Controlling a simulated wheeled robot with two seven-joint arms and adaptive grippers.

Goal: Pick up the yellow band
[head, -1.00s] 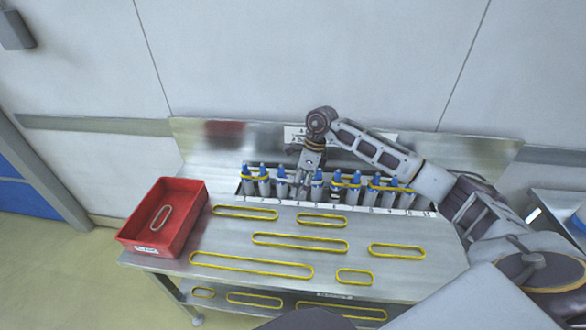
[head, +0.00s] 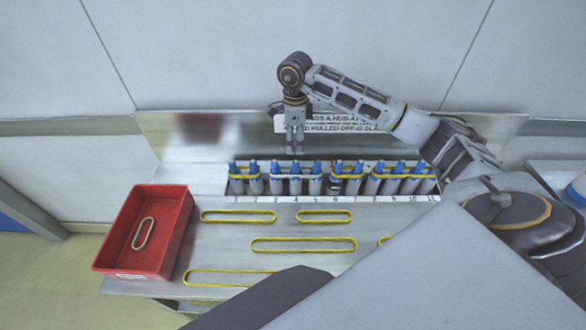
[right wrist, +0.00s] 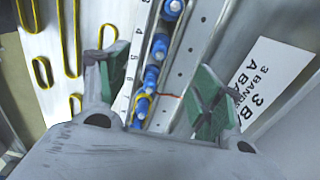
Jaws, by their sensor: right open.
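Several yellow bands lie flat on the metal bench, among them a back left one (head: 237,222), a back middle one (head: 323,221) and a longer one (head: 303,252) in front. A front left band (head: 230,285) is partly hidden by my body. Other yellow bands are stretched around blue-topped posts, one at the left end (head: 244,177). The right wrist view shows a yellow band (right wrist: 143,96) around a post. My right gripper (head: 295,150) is open and empty, pointing down above and behind the posts; its green-padded fingers (right wrist: 160,88) stand wide apart. My left gripper is out of view.
A red bin (head: 178,240) holding a pale band (head: 143,233) stands at the bench's left end. The row of posts sits in a numbered rack (head: 330,198). A sign (head: 380,124) is on the metal backboard behind my right arm. A thin red line (right wrist: 168,95) crosses the rack.

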